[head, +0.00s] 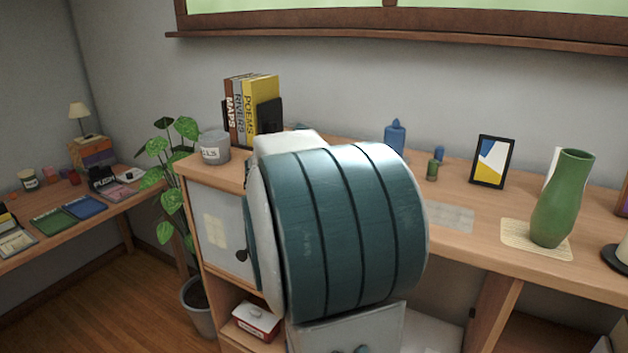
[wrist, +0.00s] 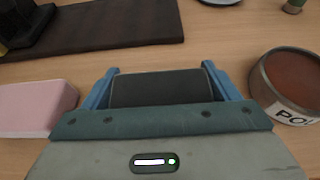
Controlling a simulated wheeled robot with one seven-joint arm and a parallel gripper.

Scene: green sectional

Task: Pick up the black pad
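The black pad (wrist: 160,87) is a dark, flat piece with rounded corners in the middle of the wrist view. My gripper (wrist: 160,77) has its two blue fingers on either side of it, with no clear gap at either edge. I cannot tell whether the fingers press on it or only stand around it. The pad's near edge is hidden by my gripper's body, and I cannot tell if it rests on the wood. In the head view my arm's teal link hides both gripper and pad.
In the wrist view, a pink block (wrist: 38,108) stands left, a round labelled tin (wrist: 286,84) right, and a dark board (wrist: 120,25) behind. In the head view, the wooden desk holds books (head: 250,110), a picture frame (head: 491,161) and a green vase (head: 562,200).

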